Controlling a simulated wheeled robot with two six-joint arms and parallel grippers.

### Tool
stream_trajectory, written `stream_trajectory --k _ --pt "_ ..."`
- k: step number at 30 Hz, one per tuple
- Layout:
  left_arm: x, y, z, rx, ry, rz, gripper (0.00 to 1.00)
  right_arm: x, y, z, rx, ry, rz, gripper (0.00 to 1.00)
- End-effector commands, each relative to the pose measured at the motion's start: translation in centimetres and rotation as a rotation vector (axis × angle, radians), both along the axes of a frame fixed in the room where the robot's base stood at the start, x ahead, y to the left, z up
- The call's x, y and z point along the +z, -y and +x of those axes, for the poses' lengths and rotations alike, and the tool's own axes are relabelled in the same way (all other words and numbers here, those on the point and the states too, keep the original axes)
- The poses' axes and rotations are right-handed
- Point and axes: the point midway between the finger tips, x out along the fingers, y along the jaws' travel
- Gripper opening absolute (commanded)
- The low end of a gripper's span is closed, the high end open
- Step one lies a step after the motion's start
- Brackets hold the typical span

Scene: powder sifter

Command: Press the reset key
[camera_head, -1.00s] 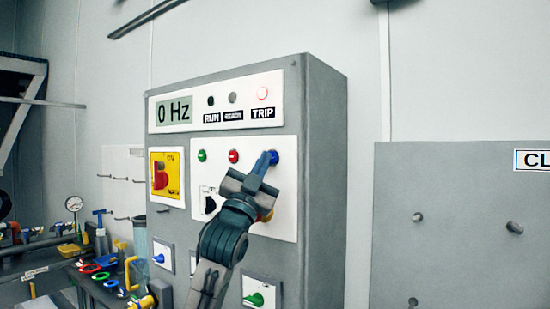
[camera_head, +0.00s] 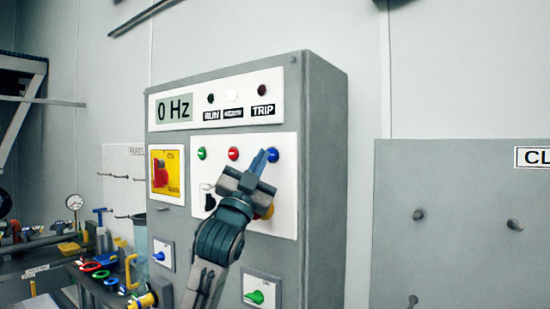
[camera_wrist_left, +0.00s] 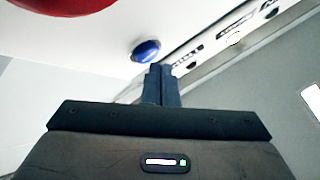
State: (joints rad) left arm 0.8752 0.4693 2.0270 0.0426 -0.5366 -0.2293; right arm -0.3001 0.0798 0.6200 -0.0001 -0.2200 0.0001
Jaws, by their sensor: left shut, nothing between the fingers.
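The blue key (camera_head: 272,154) is on the white panel of the grey cabinet, at the right end of the row of keys. It also shows in the left wrist view (camera_wrist_left: 146,50), just beyond the fingertips. My left gripper (camera_head: 262,158) is shut and empty, with its tips just left of and below the blue key in the head view. In the left wrist view its shut fingers (camera_wrist_left: 160,75) seem slightly apart from the key. The display reads 0 Hz. The READY lamp (camera_head: 232,94) is lit white; the TRIP lamp (camera_head: 262,90) is dark. My right gripper is out of view.
A green key (camera_head: 201,153) and a red key (camera_head: 233,153) sit left of the blue one. A yellow plate with a red switch (camera_head: 160,173) is further left. A cluttered bench stands lower left. A grey board (camera_head: 460,225) with pegs is at right.

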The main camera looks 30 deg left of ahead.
Motion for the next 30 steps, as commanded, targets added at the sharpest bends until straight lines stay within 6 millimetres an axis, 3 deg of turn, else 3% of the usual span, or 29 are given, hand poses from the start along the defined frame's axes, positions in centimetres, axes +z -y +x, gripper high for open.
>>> stream_trajectory --k 11,24,30 --pt "0.0 0.0 -0.4 -0.001 0.002 0.001 0.0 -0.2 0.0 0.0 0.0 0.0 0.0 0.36" --pt "-0.1 -0.3 -4.5 0.0 0.004 0.002 0.0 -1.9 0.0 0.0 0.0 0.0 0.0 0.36" --pt "0.0 -0.4 -5.3 0.0 0.002 0.0 0.0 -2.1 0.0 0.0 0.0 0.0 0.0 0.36"
